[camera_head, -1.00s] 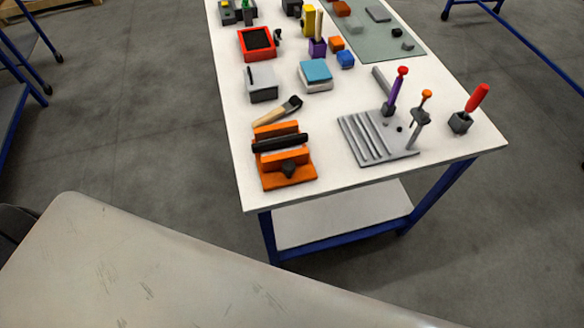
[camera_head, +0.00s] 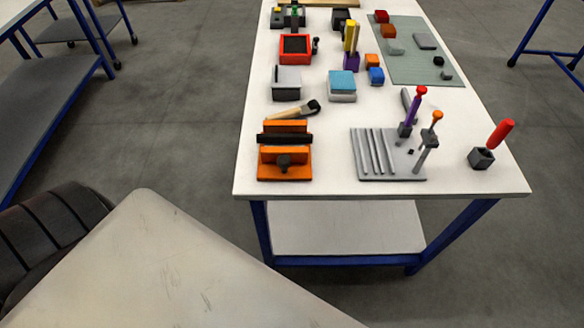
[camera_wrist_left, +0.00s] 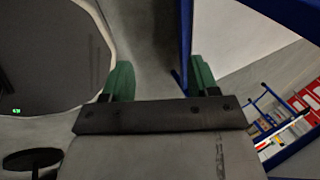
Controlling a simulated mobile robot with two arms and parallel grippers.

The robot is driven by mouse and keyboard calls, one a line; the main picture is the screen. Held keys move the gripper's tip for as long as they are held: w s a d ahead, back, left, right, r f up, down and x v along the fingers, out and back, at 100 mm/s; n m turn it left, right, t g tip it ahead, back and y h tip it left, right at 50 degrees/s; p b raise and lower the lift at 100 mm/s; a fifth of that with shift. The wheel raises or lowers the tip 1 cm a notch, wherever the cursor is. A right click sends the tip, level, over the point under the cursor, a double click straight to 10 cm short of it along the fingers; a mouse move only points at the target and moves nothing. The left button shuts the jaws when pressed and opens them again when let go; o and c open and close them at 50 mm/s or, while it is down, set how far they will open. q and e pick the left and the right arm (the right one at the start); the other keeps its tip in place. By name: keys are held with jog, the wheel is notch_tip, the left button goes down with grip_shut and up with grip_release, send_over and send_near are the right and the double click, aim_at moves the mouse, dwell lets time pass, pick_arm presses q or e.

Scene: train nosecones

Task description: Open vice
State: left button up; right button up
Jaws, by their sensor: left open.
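The orange vice (camera_head: 285,165) stands at the near left corner of the white table in the head view. A dark bar lies across it between its two orange jaws, and a dark knob is on its near face. I cannot tell whether the bar is clamped. My left gripper (camera_wrist_left: 158,80) shows in the left wrist view with its two green fingers wide apart and nothing between them. It is away from the vice, which is not in that view. Neither gripper shows in the head view.
The white table (camera_head: 340,115) carries a brush (camera_head: 293,110), a grey ribbed plate (camera_head: 385,165) with upright tools, a red-handled tool (camera_head: 500,132), and several boxes and blocks. Blue shelving (camera_head: 50,90) stands at the left. Grey floor lies open around the table.

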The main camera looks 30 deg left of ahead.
pick_arm(q)
jog(key=w+r+m+t+b, duration=0.2)
jog(key=w+r+m, duration=0.3)
jog(key=w, duration=0.1)
jog(key=m+t+y+b, duration=0.55)
jog(key=m+t, duration=0.45)
jog(key=m, duration=0.4)
send_near(283, 166)
jog(key=p+x, duration=0.2)
jog(key=x, duration=0.8)
jog(key=shift+w+a+p, duration=0.15)
jog(key=shift+w+p, duration=0.2)
jog(key=shift+p, duration=0.05)
jog(key=c, duration=0.9)
jog(key=shift+y, duration=0.25)
